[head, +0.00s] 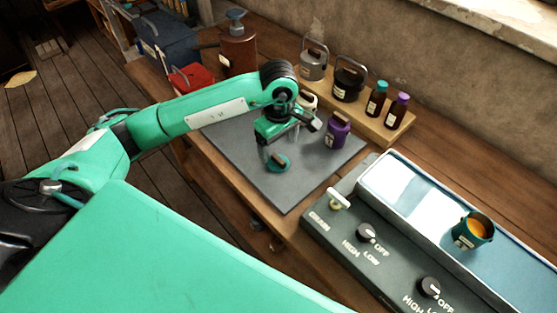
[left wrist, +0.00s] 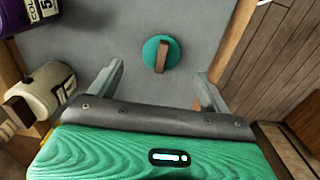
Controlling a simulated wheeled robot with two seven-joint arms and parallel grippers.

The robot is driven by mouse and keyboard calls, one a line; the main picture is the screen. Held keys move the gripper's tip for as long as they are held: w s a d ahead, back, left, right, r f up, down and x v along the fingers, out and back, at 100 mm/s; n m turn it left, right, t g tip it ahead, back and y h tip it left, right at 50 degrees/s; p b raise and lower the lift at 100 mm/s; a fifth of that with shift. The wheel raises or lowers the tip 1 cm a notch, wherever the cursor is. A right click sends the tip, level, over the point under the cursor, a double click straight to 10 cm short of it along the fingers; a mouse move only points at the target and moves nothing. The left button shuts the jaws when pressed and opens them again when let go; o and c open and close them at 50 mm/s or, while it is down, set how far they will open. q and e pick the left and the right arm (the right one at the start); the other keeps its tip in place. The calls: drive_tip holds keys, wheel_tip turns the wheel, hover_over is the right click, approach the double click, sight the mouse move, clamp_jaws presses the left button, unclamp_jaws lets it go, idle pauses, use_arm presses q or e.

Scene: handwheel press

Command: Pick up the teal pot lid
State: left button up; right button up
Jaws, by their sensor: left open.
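The teal pot lid (head: 284,166) is a small round disc with a brown bar handle, lying on the grey mat (head: 290,196). In the left wrist view the lid (left wrist: 152,54) lies ahead of the fingers, with its handle upright in the picture. My left gripper (left wrist: 158,85) is open and empty, its two fingers to either side below the lid in that view. Whether a finger touches the lid cannot be told. My right gripper is not in view.
A wooden shelf (head: 375,122) behind holds kettles and bottles. A teal pot (head: 472,232) with orange contents stands in the tray at right. The mat's front is clear.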

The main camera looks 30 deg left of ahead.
sight(278, 159)
use_arm(q)
drive_tip(key=shift+f, duration=0.2)
wheel_tip(278, 159, down, 4)
drive_tip(key=shift+s+f+p, duration=0.15)
drive_tip(key=shift+f+p, duration=0.05)
drive_tip(key=shift+p, duration=0.8)
drive_tip(key=shift+f, duration=0.4)
drive_tip(key=c, duration=1.1)
